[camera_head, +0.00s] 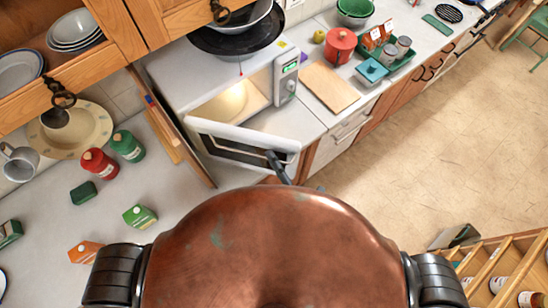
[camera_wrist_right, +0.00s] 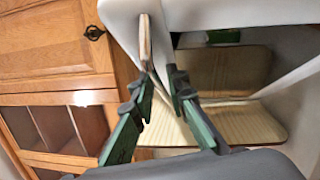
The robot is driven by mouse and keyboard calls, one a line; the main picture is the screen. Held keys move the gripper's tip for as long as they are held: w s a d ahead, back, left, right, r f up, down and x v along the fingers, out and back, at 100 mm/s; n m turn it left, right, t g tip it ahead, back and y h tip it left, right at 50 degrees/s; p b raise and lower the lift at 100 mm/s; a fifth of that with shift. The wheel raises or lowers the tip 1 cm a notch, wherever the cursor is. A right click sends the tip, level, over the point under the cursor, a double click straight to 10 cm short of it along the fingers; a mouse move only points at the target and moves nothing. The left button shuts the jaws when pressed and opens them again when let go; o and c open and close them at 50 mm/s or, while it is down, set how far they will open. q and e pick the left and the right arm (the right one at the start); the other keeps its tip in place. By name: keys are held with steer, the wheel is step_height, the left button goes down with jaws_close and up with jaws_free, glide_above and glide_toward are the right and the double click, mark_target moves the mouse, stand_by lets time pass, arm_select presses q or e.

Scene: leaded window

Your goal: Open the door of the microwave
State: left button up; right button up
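The white microwave (camera_head: 236,72) stands on the counter against the wall. Its door (camera_head: 240,133) is open, swung out toward me, and the lit cavity (camera_head: 232,101) shows. My right gripper (camera_head: 277,160) is at the door's free right end; most of it is hidden behind the copper dome of my own body. In the right wrist view its green-padded fingers (camera_wrist_right: 157,84) are apart, with a gap between the tips. A thin pale edge (camera_wrist_right: 146,45), perhaps of the door or its handle, lies just beyond the tips; contact is unclear. My left gripper is not in view.
A wooden board (camera_head: 329,87) lies right of the microwave, near a red pot (camera_head: 340,46). A dark pan (camera_head: 237,40) sits on top of the microwave. Red (camera_head: 99,163) and green (camera_head: 128,146) bottles stand left. Open floor (camera_head: 430,140) lies to the right.

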steer(key=v, duration=1.2)
